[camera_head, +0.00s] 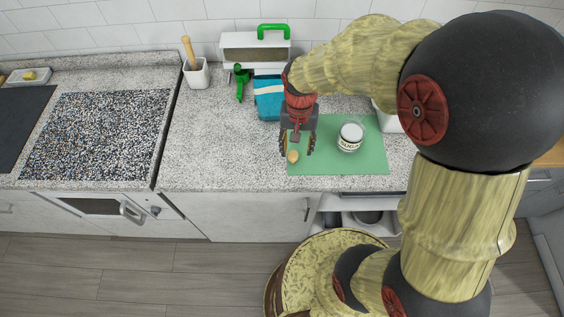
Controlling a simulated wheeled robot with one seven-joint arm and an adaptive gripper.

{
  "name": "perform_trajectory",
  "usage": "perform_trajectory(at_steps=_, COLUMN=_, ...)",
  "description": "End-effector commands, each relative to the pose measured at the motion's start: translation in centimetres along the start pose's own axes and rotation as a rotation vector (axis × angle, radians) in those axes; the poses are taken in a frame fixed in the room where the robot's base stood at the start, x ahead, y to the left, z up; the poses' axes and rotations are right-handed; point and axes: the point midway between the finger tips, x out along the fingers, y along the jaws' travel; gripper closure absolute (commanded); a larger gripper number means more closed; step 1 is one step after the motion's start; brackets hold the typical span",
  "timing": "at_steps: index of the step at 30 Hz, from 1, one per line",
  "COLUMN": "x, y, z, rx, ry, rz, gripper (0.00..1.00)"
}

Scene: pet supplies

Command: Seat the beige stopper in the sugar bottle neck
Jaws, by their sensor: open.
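The beige stopper (292,156) lies on the green mat (340,167), near the mat's left side. My gripper (296,146) points down over the stopper with its jaws open, one finger to each side of it. Whether a finger touches the stopper cannot be told. A short, clear bottle (350,137) with a white label and dark lettering stands upright on the mat, right of my gripper. It seems to be the sugar bottle; the label is too small to read surely. Its neck faces up and holds no stopper that I can see.
A blue packet (269,98) and a green tool (241,83) lie behind my gripper. A white box with a green handle (273,32) and a white pot with a wooden handle (196,74) stand at the back. The counter left of the mat (220,150) is clear.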

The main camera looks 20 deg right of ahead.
Motion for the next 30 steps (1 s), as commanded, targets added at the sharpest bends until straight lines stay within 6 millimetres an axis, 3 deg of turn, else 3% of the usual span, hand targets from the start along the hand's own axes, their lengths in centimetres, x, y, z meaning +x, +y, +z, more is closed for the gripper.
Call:
perform_trajectory(at_steps=8, x=0.1, y=-0.3, z=-0.6, rx=0.088, ry=0.018, rz=-0.009, gripper=0.54)
perform_trajectory(at_steps=30, x=7.5, y=-0.9, z=-1.1, rx=0.089, ry=0.019, rz=-0.009, gripper=0.54)
